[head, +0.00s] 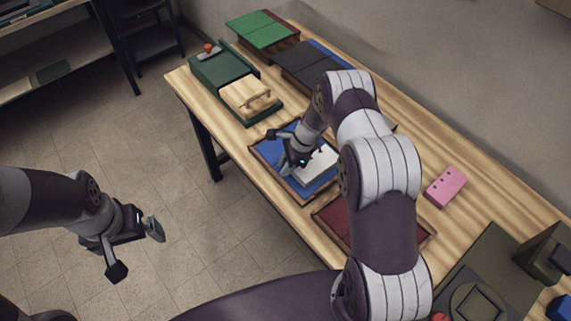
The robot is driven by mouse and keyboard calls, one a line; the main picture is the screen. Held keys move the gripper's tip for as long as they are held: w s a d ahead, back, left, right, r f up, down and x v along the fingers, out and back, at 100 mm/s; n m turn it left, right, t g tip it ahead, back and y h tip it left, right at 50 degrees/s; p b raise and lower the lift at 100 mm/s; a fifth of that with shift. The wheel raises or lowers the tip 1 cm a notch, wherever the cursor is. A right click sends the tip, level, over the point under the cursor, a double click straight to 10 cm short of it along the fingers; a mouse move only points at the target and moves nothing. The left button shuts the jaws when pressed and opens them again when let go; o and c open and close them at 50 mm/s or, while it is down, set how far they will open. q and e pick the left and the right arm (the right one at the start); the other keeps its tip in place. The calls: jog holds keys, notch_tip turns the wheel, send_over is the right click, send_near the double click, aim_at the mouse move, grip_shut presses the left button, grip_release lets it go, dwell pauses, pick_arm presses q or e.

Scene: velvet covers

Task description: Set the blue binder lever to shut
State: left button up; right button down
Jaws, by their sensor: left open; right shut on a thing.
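The blue binder (273,149) lies open on the wooden table, with a brown edge and white paper (321,163) on its right part. My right gripper (280,150) is down over the middle of the binder, shut on a small part there. This part looks like the lever, but the fingers and wrist hide it, so its angle cannot be told. My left gripper (136,251) is open and empty, over the floor to the left of the table.
A dark red binder (332,213) lies just in front, partly behind my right arm. A green binder (222,70) with a wooden block (249,97) is further back. A pink block (446,187) sits right. Closed green (262,32) and dark (305,62) binders lie at the far end.

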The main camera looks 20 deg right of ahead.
jog(key=shift+s+a+f, duration=0.15)
jog(key=shift+s+f, duration=0.3)
jog(key=shift+s, duration=0.1)
jog(key=c, duration=1)
grip_release()
jog(key=shift+r, duration=0.1)
jog(key=shift+o, duration=0.2)
jog(key=shift+w+r, duration=0.1)
jog(key=shift+w, duration=0.05)
jog(key=shift+w+r, duration=0.1)
jog(key=shift+d+r, duration=0.25)
jog(key=shift+r, duration=0.05)
jog(key=b+v, duration=0.2)
jog(key=v, duration=0.9)
jog(key=shift+r, duration=0.35)
jog(key=shift+d, duration=0.15)
jog(key=shift+c, duration=0.3)
